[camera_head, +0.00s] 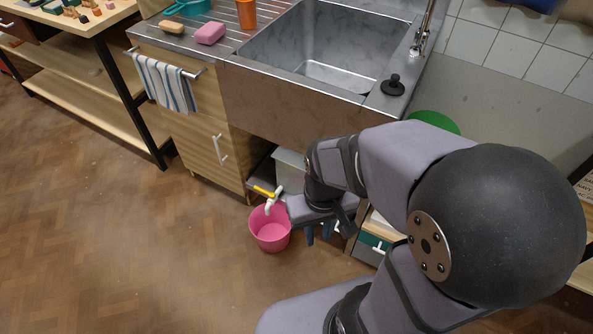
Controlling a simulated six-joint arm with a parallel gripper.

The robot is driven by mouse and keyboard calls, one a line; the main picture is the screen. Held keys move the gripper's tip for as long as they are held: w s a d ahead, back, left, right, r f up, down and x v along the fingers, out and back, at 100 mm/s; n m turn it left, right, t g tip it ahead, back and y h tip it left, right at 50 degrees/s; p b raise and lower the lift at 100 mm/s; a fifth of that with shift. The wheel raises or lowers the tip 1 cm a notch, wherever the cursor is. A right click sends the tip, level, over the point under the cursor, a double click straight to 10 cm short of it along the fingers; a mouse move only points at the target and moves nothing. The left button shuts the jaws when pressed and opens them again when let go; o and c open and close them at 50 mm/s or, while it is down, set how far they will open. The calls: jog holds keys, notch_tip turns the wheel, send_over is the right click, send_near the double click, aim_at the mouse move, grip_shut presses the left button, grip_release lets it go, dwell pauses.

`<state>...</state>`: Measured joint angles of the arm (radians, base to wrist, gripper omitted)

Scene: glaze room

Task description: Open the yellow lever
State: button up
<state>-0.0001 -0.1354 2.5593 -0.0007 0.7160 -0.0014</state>
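The yellow lever (264,191) sits on a small white tap (272,202) below the sink counter, left of my arm's end. It points to the left, away from the tap's body. A pink bucket (270,229) stands on the floor under the tap's spout. Nothing is seen touching the lever.
A wooden cabinet (207,140) with a striped towel (165,85) is at the left. The steel sink (320,50) is above. Open floor lies in front.

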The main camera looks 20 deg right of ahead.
jog(key=w+a+f+n+t+b, duration=0.2)
jog(key=w+f+n+t+b, duration=0.3)
jog(key=w+f+b, duration=0.75)
jog(key=w+a+f+n+t+b, duration=0.35)
jog(key=w+f+b, duration=0.45)
jog(key=w+f, duration=0.8)
jog(key=n+t+b, duration=0.4)
jog(key=b, duration=0.3)
send_near(260, 188)
jog(key=f+n+t+b, duration=0.1)
jog(key=b, duration=0.1)
jog(key=w+f+n+t+b, duration=0.1)
jog(key=f+n+t+b, duration=0.1)
jog(key=f+b, duration=0.1)
jog(key=shift+w+d+n+b, duration=0.1)
jog(key=shift+w+n+b, duration=0.15)
jog(key=shift+w+b, duration=0.15)
jog(key=shift+f+n+t, duration=0.3)
jog(key=shift+t, duration=0.15)
jog(key=w+b, duration=0.1)
jog(key=w, duration=0.1)
jog(key=w+b, duration=0.1)
jog(key=w, duration=0.1)
jog(key=w+f+b, duration=0.1)
jog(key=w, duration=0.1)
jog(key=shift+b, duration=0.3)
jog(key=shift+w, duration=0.6)
